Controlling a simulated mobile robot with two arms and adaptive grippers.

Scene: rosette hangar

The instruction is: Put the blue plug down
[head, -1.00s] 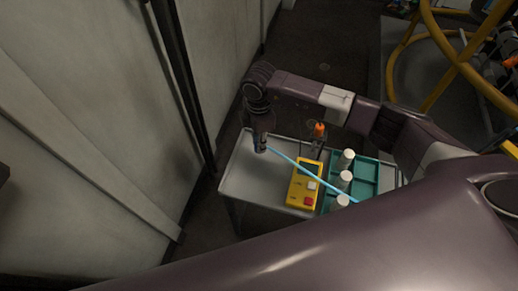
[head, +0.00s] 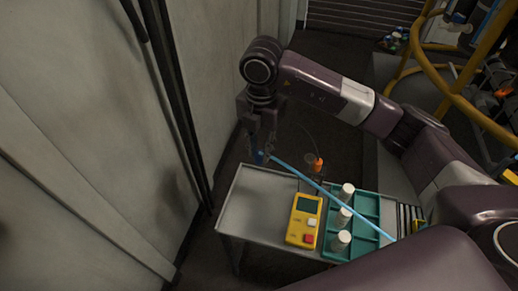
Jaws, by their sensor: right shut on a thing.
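My right gripper (head: 264,154) points down at the far edge of the grey table (head: 252,205). It is shut on a small blue plug (head: 258,157), mostly hidden by the fingers. The plug seems held above the table's far edge; I cannot tell the exact gap. A thin light-blue line (head: 330,196) runs from near the gripper across the table to the lower right. My left gripper is not in view.
A yellow box (head: 304,220) with a dark screen and buttons lies on the table. Right of it, a teal tray (head: 366,208) holds white cylinders (head: 345,216). An orange-topped item (head: 318,165) stands near the far edge. The table's left part is bare. A wall (head: 90,130) rises at left.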

